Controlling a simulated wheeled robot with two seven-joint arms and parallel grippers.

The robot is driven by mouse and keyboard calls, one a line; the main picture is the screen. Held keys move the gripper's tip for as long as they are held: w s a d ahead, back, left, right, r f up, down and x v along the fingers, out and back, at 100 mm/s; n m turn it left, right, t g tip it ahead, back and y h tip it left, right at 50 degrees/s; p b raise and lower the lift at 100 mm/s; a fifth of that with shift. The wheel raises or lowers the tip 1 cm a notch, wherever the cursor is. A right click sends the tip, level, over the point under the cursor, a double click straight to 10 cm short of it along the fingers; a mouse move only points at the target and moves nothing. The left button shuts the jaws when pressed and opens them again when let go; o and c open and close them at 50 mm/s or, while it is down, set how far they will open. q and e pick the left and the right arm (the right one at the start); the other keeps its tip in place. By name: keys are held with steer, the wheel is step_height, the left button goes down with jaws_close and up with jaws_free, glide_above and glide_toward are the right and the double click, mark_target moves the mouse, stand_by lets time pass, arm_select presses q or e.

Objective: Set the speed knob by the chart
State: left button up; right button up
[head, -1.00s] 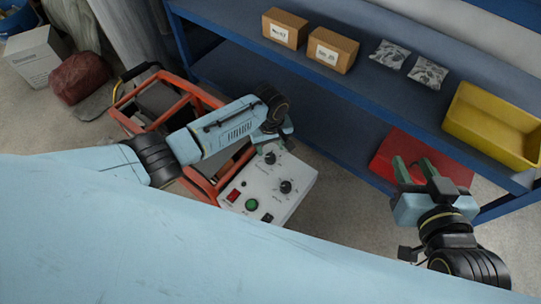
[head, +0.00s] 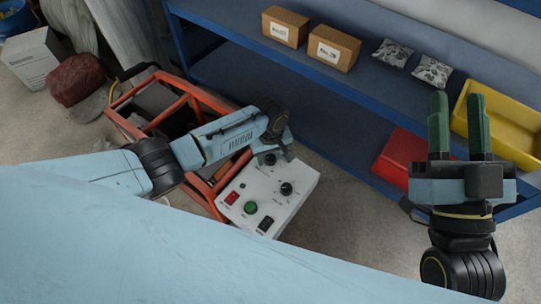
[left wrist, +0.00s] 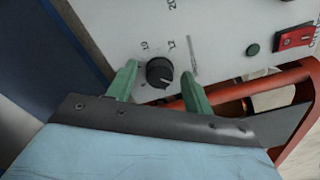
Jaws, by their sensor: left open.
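The white control panel (head: 262,208) faces up on the orange-framed machine. In the left wrist view a black knob (left wrist: 159,72) sits between the two green fingers of my left gripper (left wrist: 160,75), with a gap on each side. Its pale pointer mark is at the lower right, and printed numbers stand around it, hard to read. My left gripper (head: 281,152) is open. My right gripper (head: 458,105) is open and empty, fingers pointing up the picture. I see no readable chart.
A blue shelf (head: 240,50) holds cardboard boxes (head: 333,47), grey bags (head: 432,72) and a yellow bin (head: 510,130). A red bin (head: 400,155) sits lower.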

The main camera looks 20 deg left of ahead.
arm_select(q)
steer(key=c, duration=1)
steer(key=shift+o, duration=0.2)
